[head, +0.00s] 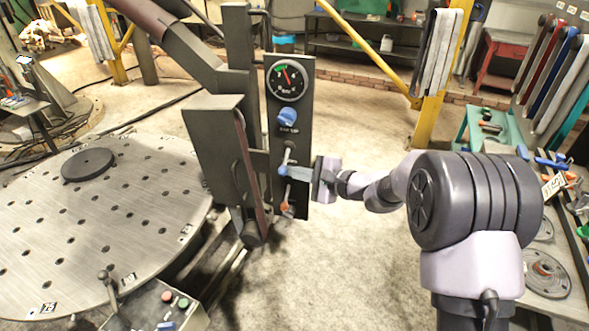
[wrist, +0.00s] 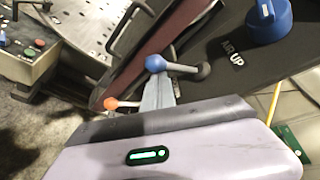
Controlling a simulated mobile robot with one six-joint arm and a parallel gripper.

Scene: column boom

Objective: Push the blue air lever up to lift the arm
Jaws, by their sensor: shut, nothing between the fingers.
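The blue air lever is a grey rod with a blue ball (wrist: 155,63), running from a dark pivot on the control panel. In the head view its blue ball (head: 282,170) hangs below the pivot, partly hidden by my fingers. My gripper (head: 290,172) reaches in from the right, fingers shut and empty. In the wrist view the shut fingertips (wrist: 158,88) are right at the ball; I cannot tell whether they touch it. The dark upright panel (head: 305,100) carries the "AIR UP" label above the lever.
A gauge (head: 288,80) and a blue knob (head: 288,117) sit above the lever. An orange-ended lever (head: 287,207) is close below. A round perforated table (head: 100,220) is at left, a button box (head: 160,305) in front. A cluttered bench (head: 565,240) stands at right.

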